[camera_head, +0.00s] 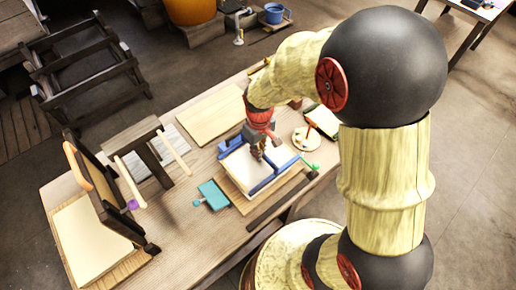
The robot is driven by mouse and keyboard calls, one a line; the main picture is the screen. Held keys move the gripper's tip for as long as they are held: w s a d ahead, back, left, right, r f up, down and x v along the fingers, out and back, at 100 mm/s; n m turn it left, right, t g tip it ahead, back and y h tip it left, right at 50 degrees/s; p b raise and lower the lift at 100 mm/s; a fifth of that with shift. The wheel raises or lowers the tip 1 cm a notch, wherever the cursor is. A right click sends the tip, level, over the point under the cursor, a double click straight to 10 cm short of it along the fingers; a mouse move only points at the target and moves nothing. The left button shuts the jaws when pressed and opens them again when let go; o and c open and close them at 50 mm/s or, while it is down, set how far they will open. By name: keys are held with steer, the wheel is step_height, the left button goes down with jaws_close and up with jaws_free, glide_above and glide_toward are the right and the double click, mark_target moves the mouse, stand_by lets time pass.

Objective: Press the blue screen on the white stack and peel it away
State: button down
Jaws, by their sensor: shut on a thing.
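The blue screen (274,179) lies over the white stack (236,166) near the table's middle; its blue bars show along two sides with pale surface between. The stack rests on a wooden board (238,200). My gripper (258,156) is above the screen, pointing down, shut on the screen near its middle. The fingertips are small and partly hidden, so the exact grip spot is unclear. I cannot tell whether the screen touches the stack all over.
A teal flat piece (213,195) lies left of the stack. A wooden stand (132,137) and a dark upright frame (104,190) stand at left. A pale board (213,114) lies behind. A round disc (307,138) and a dark-edged tray (324,121) are at right.

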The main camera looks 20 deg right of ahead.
mark_target(259, 164)
steer(key=shift+f+b, duration=2.35)
steer(key=shift+f, duration=0.8)
steer(key=c, duration=2.5)
jaws_free()
jaws_close()
steer(key=shift+f+b, duration=0.35)
steer(key=shift+f, duration=0.45)
steer(key=shift+s+f, duration=0.1)
steer(key=shift+s, duration=0.05)
steer(key=shift+r+p, duration=1.2)
steer(key=shift+r, duration=0.15)
steer(key=shift+r, duration=0.1)
steer(key=shift+r+p, duration=2.8)
steer(key=shift+r, duration=0.55)
